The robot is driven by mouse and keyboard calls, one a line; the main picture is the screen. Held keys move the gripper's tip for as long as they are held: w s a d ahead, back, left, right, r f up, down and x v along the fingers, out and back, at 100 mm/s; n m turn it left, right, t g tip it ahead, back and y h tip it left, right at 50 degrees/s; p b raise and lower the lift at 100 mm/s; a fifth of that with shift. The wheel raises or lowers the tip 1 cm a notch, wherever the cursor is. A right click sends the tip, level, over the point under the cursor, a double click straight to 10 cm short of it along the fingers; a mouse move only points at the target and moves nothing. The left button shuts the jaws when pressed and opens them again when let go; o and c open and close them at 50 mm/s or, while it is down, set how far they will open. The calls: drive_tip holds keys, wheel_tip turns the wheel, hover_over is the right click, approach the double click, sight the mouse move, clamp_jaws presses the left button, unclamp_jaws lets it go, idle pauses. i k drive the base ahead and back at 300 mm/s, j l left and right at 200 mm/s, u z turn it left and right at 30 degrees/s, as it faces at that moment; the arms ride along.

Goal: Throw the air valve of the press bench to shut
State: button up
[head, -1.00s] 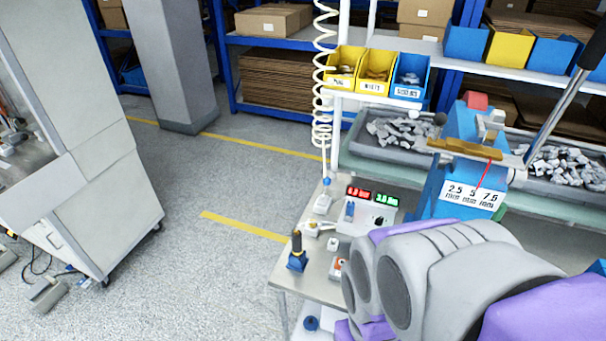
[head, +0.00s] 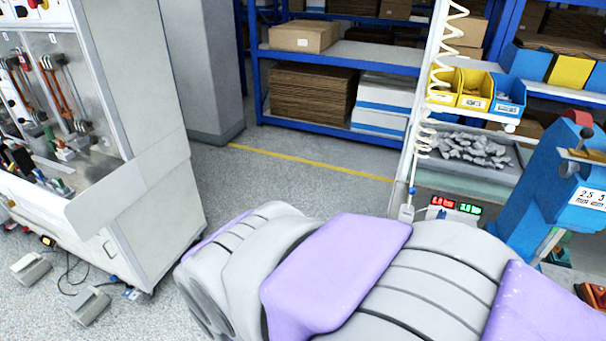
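The press bench stands at the right, with its blue press (head: 530,188) at the right edge and a red and green digital display (head: 455,207) on its top. A pale coiled air hose (head: 428,125) hangs down to a small white fitting with a blue top (head: 407,209) beside the display. I cannot pick out the air valve; my purple and grey arm covers the near part of the bench top. My gripper does not show in the head view.
A tall grey cabinet (head: 135,130) with levers stands at the left, with pedals (head: 90,305) and cables on the floor by it. Blue shelving (head: 350,55) with boxes is behind. Yellow and blue bins (head: 475,90) hang above the bench. Open floor lies between cabinet and shelving.

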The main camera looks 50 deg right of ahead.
sight(412, 191)
drive_tip(key=i+j, duration=0.15)
drive_tip(key=i, duration=0.25)
drive_tip(key=i+j, duration=0.2)
drive_tip(key=i, duration=0.2)
drive_tip(key=i+l+z, duration=0.1)
drive_tip(key=z, duration=0.3)
drive_tip(key=i+z, duration=0.5)
drive_tip(key=z, duration=0.35)
drive_tip(key=i+z, duration=0.2)
drive_tip(key=z, duration=0.2)
drive_tip(key=i+l+z, duration=0.25)
drive_tip(key=i+z, duration=0.25)
drive_tip(key=i+l+z, duration=0.1)
drive_tip(key=i+z, duration=0.2)
drive_tip(key=z, duration=0.15)
drive_tip(key=i+z, duration=0.5)
drive_tip(key=k+j, duration=0.05)
drive_tip(key=k, duration=0.05)
